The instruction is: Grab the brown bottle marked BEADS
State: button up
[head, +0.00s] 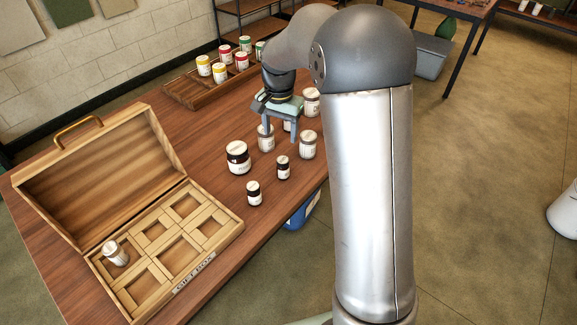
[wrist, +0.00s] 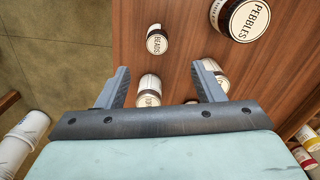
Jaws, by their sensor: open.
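The brown bottle marked BEADS (wrist: 157,42) shows in the wrist view, ahead of the fingertips and near the table's edge, its pale lid carrying the word. In the head view it appears to be the small dark bottle (head: 283,168) right of the large brown jar. My gripper (head: 280,137) is open and empty, its fingers pointing down above the jars. In the wrist view its two fingers (wrist: 160,68) are wide apart, with a pale-lidded jar (wrist: 149,91) showing between them. The BEADS bottle is apart from both fingers.
The large PEBBLES jar (wrist: 241,17) stands right of the bottle. Clear jars (head: 308,145) (head: 266,138) stand near my gripper. Another small brown bottle (head: 254,194) stands nearer the open wooden gift box (head: 235,226), which holds one jar (head: 116,253). A tray (head: 195,98) of paint jars is behind.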

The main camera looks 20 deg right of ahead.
aim_at(283, 160)
notch_tip(283, 160, down, 9)
jog(key=shift+r+p, duration=0.1)
jog(key=shift+p, duration=0.35)
jog(key=shift+s+d+f+p, duration=0.1)
jog(key=shift+f+p, duration=0.2)
jog(key=shift+f, duration=1.1)
jog(key=shift+s+d+f+p, duration=0.1)
jog(key=shift+f+p, duration=0.2)
jog(key=shift+f, duration=1.05)
jog(key=c, duration=1.1)
